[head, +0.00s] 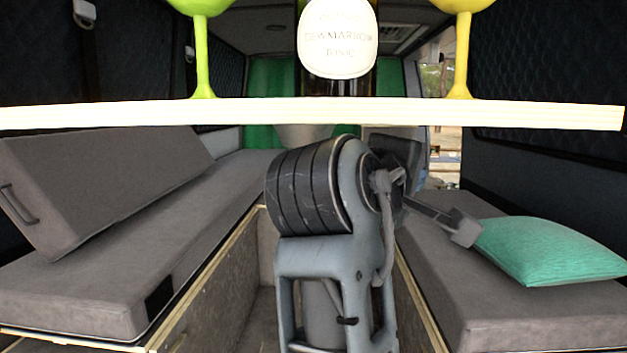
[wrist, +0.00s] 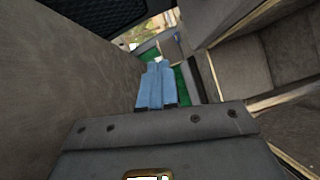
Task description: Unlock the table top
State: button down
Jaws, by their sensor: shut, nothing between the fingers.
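The table top (head: 300,114) is a pale wooden board that crosses the upper part of the head view, seen nearly edge-on. A bottle with a white label (head: 338,42), a green goblet (head: 202,55) and a yellow goblet (head: 463,50) stand upright on it, their tops cut off. I cannot make out any lock or catch on the board. My gripper (wrist: 157,65) shows in the wrist view with its blue fingers shut and empty. In the head view my arm rises below the board and hides its far end, so I cannot place the fingertips clearly there.
Grey cushioned benches run along the left (head: 110,270) and right (head: 480,300). A loose grey cushion (head: 110,185) leans on the left one; a teal pillow (head: 550,250) lies on the right one. A narrow aisle lies between them. Panels stand close around my gripper.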

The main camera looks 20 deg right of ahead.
jog(key=f+b+v, duration=0.1)
jog(key=v, duration=0.6)
jog(key=shift+r, duration=0.45)
